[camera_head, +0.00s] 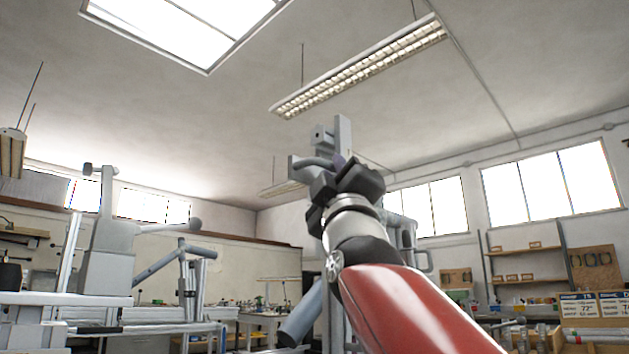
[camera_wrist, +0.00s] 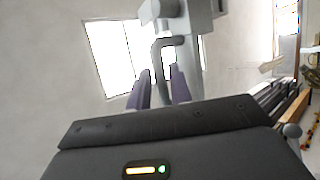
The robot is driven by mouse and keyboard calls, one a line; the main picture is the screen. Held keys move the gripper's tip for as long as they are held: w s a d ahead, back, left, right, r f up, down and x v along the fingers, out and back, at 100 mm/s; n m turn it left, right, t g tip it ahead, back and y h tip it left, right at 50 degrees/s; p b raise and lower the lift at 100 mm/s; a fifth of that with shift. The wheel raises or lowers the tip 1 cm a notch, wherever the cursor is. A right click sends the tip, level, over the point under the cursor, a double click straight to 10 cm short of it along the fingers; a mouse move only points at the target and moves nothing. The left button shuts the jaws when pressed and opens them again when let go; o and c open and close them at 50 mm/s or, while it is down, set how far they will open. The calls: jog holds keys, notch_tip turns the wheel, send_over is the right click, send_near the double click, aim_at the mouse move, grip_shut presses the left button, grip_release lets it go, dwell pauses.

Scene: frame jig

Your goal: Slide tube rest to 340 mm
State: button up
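The tube rest seems to be the pale grey block (camera_head: 322,137) on a grey upright bar (camera_head: 343,132); in the wrist view its underside shows at the top (camera_wrist: 200,12). A bent grey handle (camera_wrist: 168,42) hangs from it. My gripper (camera_wrist: 162,82) is raised at the handle, with one purple finger on each side of the handle's leg. The fingers stand apart and a gap shows beside the leg. In the head view my gripper (camera_head: 335,165) partly hides the handle and bar. No scale or reading is legible.
A grey frame jig with tubes (camera_head: 110,255) stands at the left. More grey tubing (camera_head: 405,235) stands behind my arm. Shelves (camera_head: 525,265) and a board with readings (camera_head: 595,305) are at the right. Open air surrounds the raised gripper.

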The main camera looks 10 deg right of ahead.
jog(key=shift+x, duration=1)
jog(key=shift+c, duration=0.4)
grip_shut()
jog(key=shift+p, duration=0.3)
jog(key=shift+r+p, duration=0.55)
jog(key=shift+p, duration=0.2)
jog(key=shift+f, duration=0.1)
jog(key=shift+o, duration=0.4)
grip_release()
